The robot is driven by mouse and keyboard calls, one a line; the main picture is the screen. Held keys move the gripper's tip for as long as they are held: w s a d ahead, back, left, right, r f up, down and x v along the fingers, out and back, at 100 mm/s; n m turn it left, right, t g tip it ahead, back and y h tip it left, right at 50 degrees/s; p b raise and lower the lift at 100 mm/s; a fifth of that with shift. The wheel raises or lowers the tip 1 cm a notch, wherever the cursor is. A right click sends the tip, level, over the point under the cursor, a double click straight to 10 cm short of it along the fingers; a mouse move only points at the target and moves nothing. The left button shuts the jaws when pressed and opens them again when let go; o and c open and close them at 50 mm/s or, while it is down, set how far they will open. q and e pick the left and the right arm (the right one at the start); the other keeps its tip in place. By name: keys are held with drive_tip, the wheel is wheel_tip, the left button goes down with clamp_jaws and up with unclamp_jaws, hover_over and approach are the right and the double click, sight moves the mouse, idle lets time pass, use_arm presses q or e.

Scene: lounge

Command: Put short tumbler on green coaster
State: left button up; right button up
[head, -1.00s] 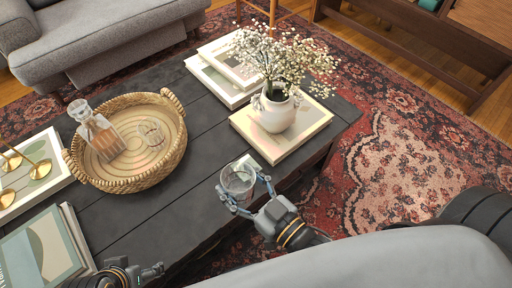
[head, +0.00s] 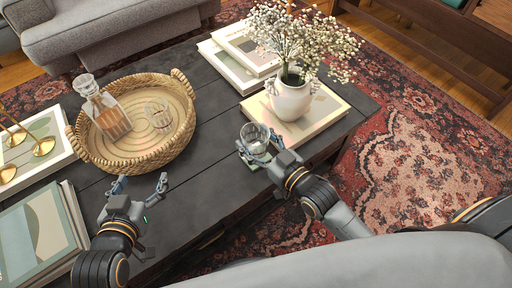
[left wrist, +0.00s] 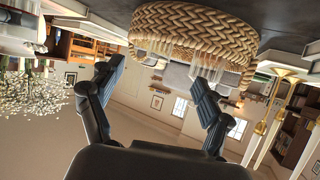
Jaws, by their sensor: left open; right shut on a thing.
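A clear short tumbler (head: 254,138) is held in my right gripper (head: 258,147), near the front edge of the dark table. The gripper's fingers are shut around its sides. A small greenish flat patch, which looks like the green coaster (head: 256,164), shows just below the tumbler and is mostly covered by the gripper. I cannot tell whether the tumbler touches it. My left gripper (head: 140,184) is open and empty, in front of the woven tray. Its two spread fingers also show in the left wrist view (left wrist: 153,90).
A round woven tray (head: 85,150) holds a decanter (head: 110,118) and another glass (head: 158,115). A white flower vase (head: 292,98) stands on a book (head: 325,115) right behind the tumbler. Books (head: 40,230) lie at front left. The table's middle is bare.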

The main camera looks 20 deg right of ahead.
sight(250, 140)
drive_tip(key=shift+w+d+f, duration=0.15)
drive_tip(key=shift+w+f, duration=0.2)
drive_tip(key=shift+f, duration=0.05)
wheel_tip(250, 140, down, 3)
drive_tip(key=shift+r+b, duration=0.1)
drive_tip(key=shift+b, duration=0.7)
use_arm(q)
wheel_tip(250, 140, up, 8)
drive_tip(key=w+d+t+h, duration=0.1)
drive_tip(key=w+t, duration=0.1)
drive_tip(key=t, duration=0.2)
drive_tip(key=shift+w+d+t, duration=0.35)
drive_tip(key=shift+d+t, duration=0.05)
drive_tip(key=shift+f, duration=0.1)
use_arm(e)
drive_tip(key=shift+f, duration=0.3)
drive_tip(key=o, duration=1.4)
drive_tip(key=shift+r, duration=0.1)
